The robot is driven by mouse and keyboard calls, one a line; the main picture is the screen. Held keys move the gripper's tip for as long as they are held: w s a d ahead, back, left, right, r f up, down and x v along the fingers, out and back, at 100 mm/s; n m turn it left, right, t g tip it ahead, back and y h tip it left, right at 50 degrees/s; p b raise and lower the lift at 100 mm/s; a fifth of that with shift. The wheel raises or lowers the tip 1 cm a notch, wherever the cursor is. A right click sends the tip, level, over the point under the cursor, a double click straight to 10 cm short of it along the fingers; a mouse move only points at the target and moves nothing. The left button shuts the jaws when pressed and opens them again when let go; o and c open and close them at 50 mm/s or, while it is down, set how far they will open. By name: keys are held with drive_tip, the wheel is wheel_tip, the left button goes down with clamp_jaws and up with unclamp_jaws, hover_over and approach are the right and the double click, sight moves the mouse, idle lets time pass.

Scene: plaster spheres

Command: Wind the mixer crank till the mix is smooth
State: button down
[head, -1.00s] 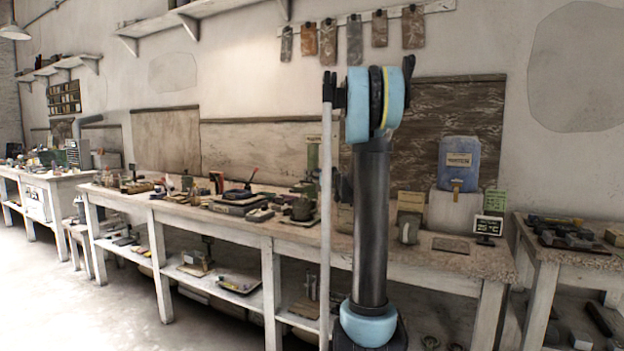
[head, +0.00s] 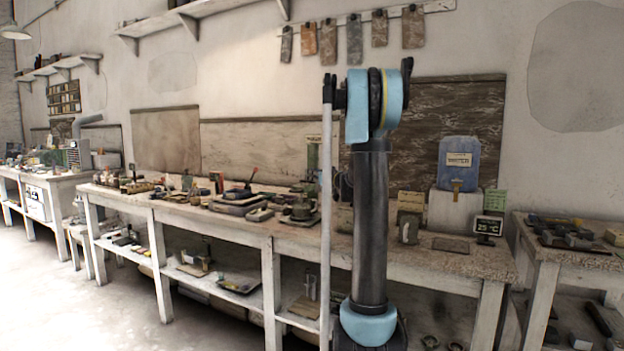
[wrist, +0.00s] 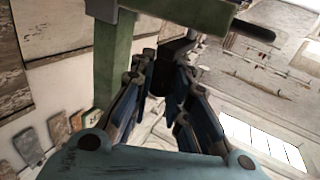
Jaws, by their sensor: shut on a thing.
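The mixer's green frame (wrist: 115,65) fills the upper left of the wrist view, with a post and a crosspiece. A dark rod (wrist: 253,30) sticks out to the right of the crosspiece. My gripper (wrist: 176,72) is shut on a dark piece (wrist: 178,51), which looks like the crank handle, beside the green post. My arm hides the gripper in the head view. The mix is not visible.
The long bench (head: 455,262) holds several trays and tools. A blue water container (head: 458,165) stands on a pale block at the right, near a small display (head: 488,227) reading 25 °C. A second table (head: 560,248) stands farther right. Floor at the left is clear.

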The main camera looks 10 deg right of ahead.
drive_tip(key=shift+w+d+n+g+y, duration=0.1)
drive_tip(key=shift+w+n+g+y, duration=0.8)
drive_tip(key=shift+n+g+y, duration=1.3)
drive_tip(key=shift+w+d+n+g+y, duration=0.1)
drive_tip(key=shift+w+n+g+y, duration=0.9)
drive_tip(key=shift+n+g, duration=1.3)
drive_tip(key=shift+w+d+n+g+y, duration=0.1)
drive_tip(key=shift+w+n+g+y, duration=1.1)
drive_tip(key=shift+g, duration=1.9)
drive_tip(key=shift+s+n+y, duration=0.3)
drive_tip(key=shift+s+y, duration=0.05)
drive_tip(key=shift+y, duration=0.05)
drive_tip(key=c, duration=1.5)
unclamp_jaws()
drive_tip(key=shift+s, duration=0.1)
